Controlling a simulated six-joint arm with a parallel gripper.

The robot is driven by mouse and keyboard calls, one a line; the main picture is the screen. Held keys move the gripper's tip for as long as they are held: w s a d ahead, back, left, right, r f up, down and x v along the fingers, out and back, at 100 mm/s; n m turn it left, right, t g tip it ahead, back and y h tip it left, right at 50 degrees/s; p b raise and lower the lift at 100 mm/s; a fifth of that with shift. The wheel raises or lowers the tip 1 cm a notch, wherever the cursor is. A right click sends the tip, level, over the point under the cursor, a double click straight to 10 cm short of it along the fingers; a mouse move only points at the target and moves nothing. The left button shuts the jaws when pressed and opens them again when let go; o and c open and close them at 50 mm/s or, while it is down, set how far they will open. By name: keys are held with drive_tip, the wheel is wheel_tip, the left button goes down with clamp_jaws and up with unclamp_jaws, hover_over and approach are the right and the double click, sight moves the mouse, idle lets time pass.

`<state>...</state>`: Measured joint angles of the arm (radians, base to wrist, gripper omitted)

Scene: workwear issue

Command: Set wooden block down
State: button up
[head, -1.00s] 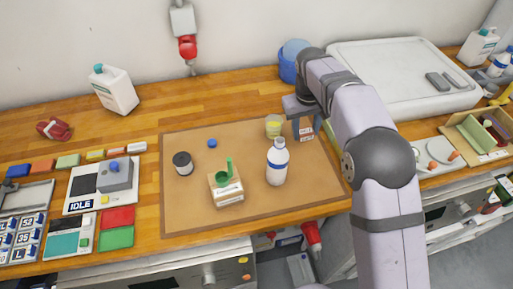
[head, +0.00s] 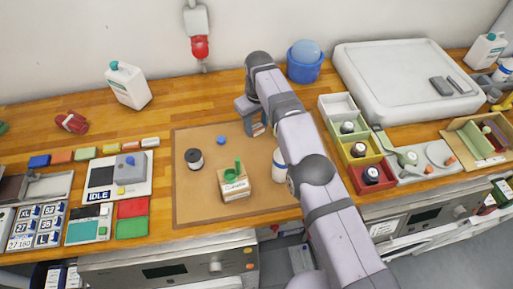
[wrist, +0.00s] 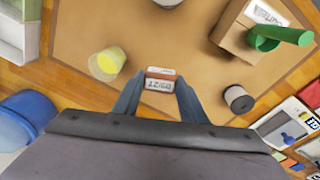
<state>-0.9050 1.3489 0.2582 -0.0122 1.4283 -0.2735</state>
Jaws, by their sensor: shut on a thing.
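My gripper (wrist: 160,82) is shut on a small reddish-brown block (wrist: 159,84) with a white printed label, which I take for the wooden block. It sits between the fingertips over the brown mat (wrist: 200,65). In the head view my gripper (head: 256,130) is at the mat's back right part, and the block is mostly hidden by the fingers. I cannot tell whether the block touches the mat (head: 200,211).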

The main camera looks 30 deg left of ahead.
drive_tip(key=shift+f+b, duration=2.55)
drive_tip(key=shift+f, duration=0.15)
drive_tip(key=shift+f+p, duration=0.95)
drive_tip(key=shift+f, duration=1.35)
drive_tip(key=shift+f, duration=0.15)
drive_tip(key=o, duration=1.1)
drive_tip(key=shift+r, duration=0.2)
drive_tip(key=r, duration=0.4)
drive_tip(key=r+b, duration=0.1)
drive_tip(key=r, duration=0.3)
drive_tip(key=s+d+r+b, duration=0.1)
drive_tip(key=r, duration=0.3)
